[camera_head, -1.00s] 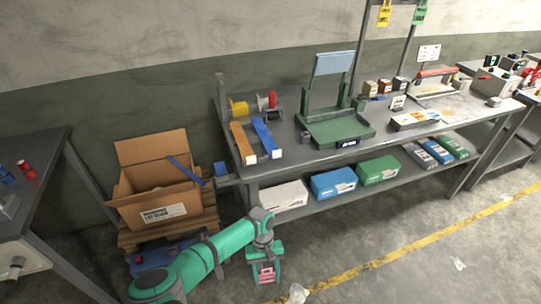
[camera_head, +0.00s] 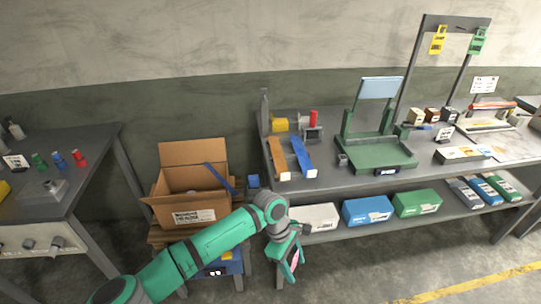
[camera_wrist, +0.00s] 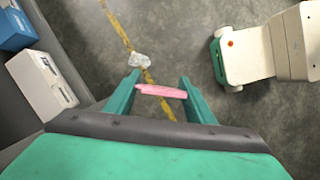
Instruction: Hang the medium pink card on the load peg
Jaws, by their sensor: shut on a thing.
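The pink card (camera_head: 295,259) is between the fingers of my gripper (camera_head: 291,263), which hangs low in front of the workbench. In the wrist view the card (camera_wrist: 162,91) spans the gap between the two green fingertips (camera_wrist: 160,82), seen nearly edge-on above the floor. My gripper is shut on it. A dark rack (camera_head: 457,20) stands on the bench at the upper right. A yellow card (camera_head: 438,42) and a green card (camera_head: 478,42) hang from its top bar. I cannot make out which peg is the load peg.
The workbench (camera_head: 350,181) carries a green press-like fixture (camera_head: 375,152), orange and blue strips and small boxes. Its lower shelf holds several cartons, including a blue one (camera_head: 367,211). An open cardboard box (camera_head: 188,193) stands left. Floor (camera_head: 400,262) in front is clear.

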